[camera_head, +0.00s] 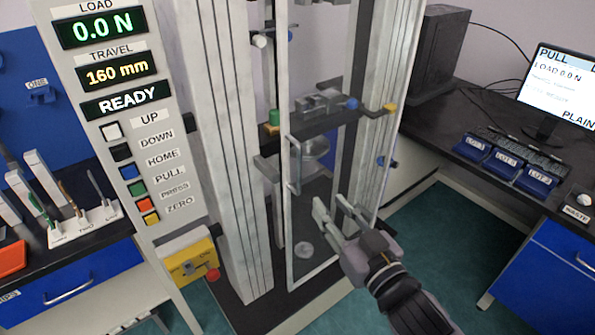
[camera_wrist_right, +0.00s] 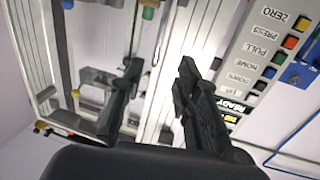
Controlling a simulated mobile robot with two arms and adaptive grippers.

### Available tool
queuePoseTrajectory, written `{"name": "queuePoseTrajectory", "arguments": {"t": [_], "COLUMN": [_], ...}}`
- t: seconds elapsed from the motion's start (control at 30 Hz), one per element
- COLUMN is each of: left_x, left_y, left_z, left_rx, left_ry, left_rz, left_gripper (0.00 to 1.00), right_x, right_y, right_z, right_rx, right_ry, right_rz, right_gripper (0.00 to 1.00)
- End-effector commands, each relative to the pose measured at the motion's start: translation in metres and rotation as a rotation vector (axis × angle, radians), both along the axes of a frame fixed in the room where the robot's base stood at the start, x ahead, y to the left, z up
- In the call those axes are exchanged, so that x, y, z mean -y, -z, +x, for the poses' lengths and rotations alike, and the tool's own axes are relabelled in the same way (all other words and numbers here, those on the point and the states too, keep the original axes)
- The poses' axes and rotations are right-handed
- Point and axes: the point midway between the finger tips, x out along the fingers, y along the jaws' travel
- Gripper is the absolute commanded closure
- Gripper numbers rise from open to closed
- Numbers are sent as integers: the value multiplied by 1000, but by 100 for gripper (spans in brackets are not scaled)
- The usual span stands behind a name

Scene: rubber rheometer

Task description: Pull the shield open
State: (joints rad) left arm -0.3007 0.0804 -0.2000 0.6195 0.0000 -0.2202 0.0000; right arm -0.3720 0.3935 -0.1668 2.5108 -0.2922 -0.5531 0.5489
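The shield (camera_head: 288,225) is a clear panel in a thin pale metal frame, standing upright across the front of the test space between the machine's columns. Its upright bar handle (camera_head: 296,170) is on the left side of the frame. My right gripper (camera_head: 331,203) is open and empty in front of the shield, to the right of and lower than the handle, apart from it. In the right wrist view my right gripper (camera_wrist_right: 160,70) shows its two dark fingers spread with nothing between them. My left gripper is in neither view.
The control panel (camera_head: 125,130) with its coloured buttons and a yellow switch box (camera_head: 188,262) stand left of the machine. A side bench with blue bins (camera_head: 503,160) and a monitor (camera_head: 560,90) is at the right. The floor between is clear.

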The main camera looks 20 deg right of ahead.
Motion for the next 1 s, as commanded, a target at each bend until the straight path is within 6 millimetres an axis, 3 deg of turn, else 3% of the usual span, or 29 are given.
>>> {"name": "queuePoseTrajectory", "arguments": {"t": [0.2,0.6,0.8,1.0], "left_x": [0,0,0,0], "left_y": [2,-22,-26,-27], "left_z": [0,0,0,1], "left_rx": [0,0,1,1], "left_ry": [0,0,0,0], "left_rz": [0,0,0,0], "left_gripper": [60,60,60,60], "right_x": [-5,-17,-21,-22], "right_y": [-1,-3,-1,0], "right_z": [33,112,135,143], "right_rx": [3,0,0,-1], "right_ry": [-1,1,0,0], "right_rz": [-2,-1,0,0], "right_gripper": [70,70,70,70]}}
